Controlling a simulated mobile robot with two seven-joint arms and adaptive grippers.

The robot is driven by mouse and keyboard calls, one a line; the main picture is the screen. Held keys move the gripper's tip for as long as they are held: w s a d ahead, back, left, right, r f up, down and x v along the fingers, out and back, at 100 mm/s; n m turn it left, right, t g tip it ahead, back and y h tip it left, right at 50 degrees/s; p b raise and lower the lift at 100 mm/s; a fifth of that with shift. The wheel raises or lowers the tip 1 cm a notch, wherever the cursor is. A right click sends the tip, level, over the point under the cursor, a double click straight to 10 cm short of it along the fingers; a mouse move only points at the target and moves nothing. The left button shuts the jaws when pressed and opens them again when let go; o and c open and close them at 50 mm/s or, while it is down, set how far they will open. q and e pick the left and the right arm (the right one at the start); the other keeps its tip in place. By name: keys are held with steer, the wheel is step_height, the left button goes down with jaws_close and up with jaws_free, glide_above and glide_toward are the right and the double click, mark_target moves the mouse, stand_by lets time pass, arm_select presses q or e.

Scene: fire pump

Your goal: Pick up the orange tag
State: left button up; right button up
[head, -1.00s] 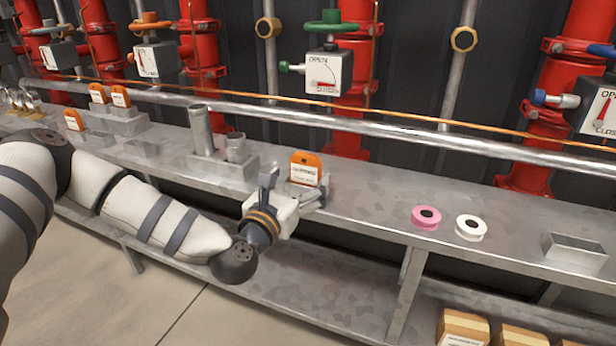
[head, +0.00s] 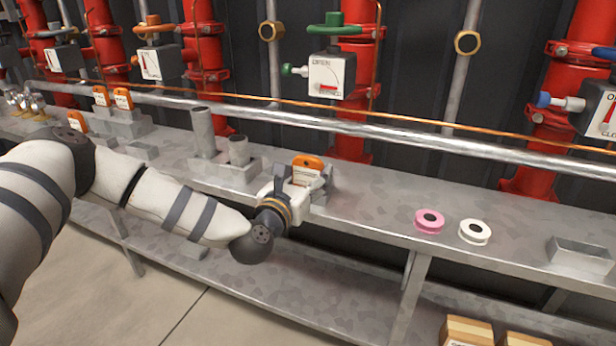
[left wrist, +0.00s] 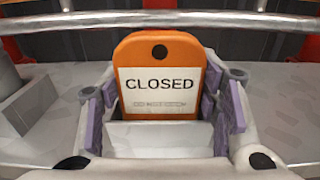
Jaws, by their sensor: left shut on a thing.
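The orange tag (head: 308,164) has a white label and stands upright on the metal shelf, partly hidden behind my left gripper in the head view. In the left wrist view the orange tag (left wrist: 160,60) fills the middle, with a dark hole near its top and the word CLOSED on its label. My left gripper (head: 302,180) is around the tag. Its two purple-padded fingers (left wrist: 161,112) stand at the tag's left and right edges, shut on it. A pale block shows below the label between the fingers. My right gripper is not in view.
A galvanised pipe (head: 400,135) runs along the shelf's back. A block with two upright tubes (head: 203,132) stands left of the tag. A pink roll (head: 429,221) and a white roll (head: 474,232) lie to the right, with bare shelf between. Other orange tags (head: 122,98) stand far left.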

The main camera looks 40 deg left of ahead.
mark_target(306, 160)
arm_select(q)
step_height(306, 160, up, 4)
steer(key=shift+f+p, duration=0.1)
steer(key=shift+p, duration=0.4)
steer(key=s+a+r+p, duration=0.3)
steer(key=s+r, duration=0.6)
steer(key=s, duration=0.4)
steer(key=shift+s+r+p, duration=0.2)
steer(key=shift+s+p, duration=0.1)
steer(key=shift+p, duration=0.3)
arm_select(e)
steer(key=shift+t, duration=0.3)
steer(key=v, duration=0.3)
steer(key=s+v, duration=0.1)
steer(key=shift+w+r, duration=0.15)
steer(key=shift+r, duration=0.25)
